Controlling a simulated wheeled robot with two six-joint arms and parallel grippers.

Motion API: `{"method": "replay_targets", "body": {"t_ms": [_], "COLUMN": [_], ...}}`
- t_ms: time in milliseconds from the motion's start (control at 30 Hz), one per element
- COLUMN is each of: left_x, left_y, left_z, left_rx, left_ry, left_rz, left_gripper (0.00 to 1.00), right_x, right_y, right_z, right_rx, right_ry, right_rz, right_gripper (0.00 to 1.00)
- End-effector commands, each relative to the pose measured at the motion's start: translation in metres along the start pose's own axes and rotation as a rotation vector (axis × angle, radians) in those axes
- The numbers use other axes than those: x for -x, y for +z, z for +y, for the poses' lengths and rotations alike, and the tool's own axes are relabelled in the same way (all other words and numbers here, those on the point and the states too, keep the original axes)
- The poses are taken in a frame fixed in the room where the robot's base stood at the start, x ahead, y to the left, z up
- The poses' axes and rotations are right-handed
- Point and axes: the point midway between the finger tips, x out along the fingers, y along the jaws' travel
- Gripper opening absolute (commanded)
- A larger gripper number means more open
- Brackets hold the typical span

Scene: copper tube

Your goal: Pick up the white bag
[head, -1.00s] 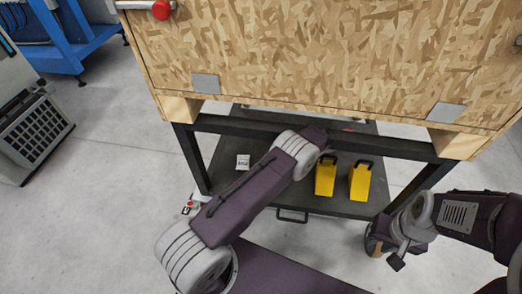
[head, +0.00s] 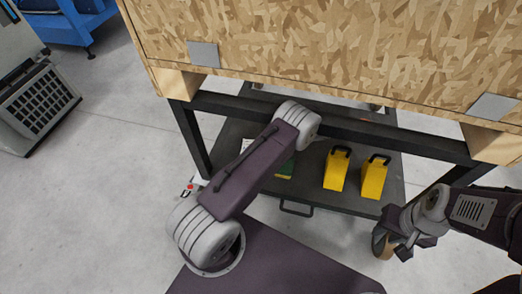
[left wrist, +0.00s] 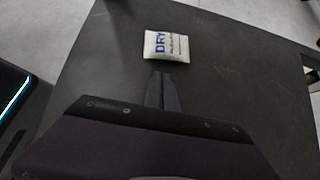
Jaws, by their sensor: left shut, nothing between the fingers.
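The white bag (left wrist: 166,46), a small packet with blue "DRY" lettering, lies flat on a dark shelf in the left wrist view. My left gripper (left wrist: 162,76) is shut and empty, its narrow fingertips just short of the bag's near edge, apparently apart from it.
The dark lower shelf (head: 325,200) also holds two yellow blocks with black handles (head: 337,168) (head: 374,177) and a partly hidden green item (head: 286,170). A large chipboard crate (head: 330,50) sits above on a black frame. A caster wheel (head: 384,247) stands near my right gripper.

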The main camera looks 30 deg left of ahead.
Motion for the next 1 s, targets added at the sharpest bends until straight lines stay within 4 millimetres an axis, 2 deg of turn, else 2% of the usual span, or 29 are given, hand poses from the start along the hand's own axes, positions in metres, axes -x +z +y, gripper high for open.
{"method": "replay_targets", "body": {"t_ms": [33,200,600,667,767,900,1000], "left_x": [-0.008,-0.019,-0.021,-0.022,-0.029,-0.057,-0.078], "left_y": [0.005,0.019,0.025,0.028,0.044,0.073,0.090], "left_z": [-0.001,-0.001,-0.001,-0.001,0.000,0.001,0.001], "left_rx": [0.005,0.003,0.002,0.002,0.003,0.003,0.004], "left_ry": [0.000,-0.001,-0.001,0.000,0.003,0.005,0.005], "left_rz": [0.002,0.002,0.001,0.000,-0.001,0.000,0.001], "left_gripper": [0.00,0.00,0.00,0.00,0.00,0.00,0.00], "right_x": [-0.009,-0.018,-0.017,-0.013,0.003,0.028,0.037], "right_y": [0.001,0.002,0.002,0.001,0.000,-0.003,-0.004], "right_z": [0.000,0.000,0.000,0.000,0.000,-0.001,-0.001], "right_rx": [0.000,0.000,0.000,0.000,0.000,0.000,0.000], "right_ry": [0.000,0.000,0.000,0.000,0.000,0.000,0.000], "right_rz": [0.000,0.000,0.000,0.000,0.000,0.000,0.000], "right_gripper": [0.30,0.30,0.30,0.30,0.30,0.30,0.30]}}
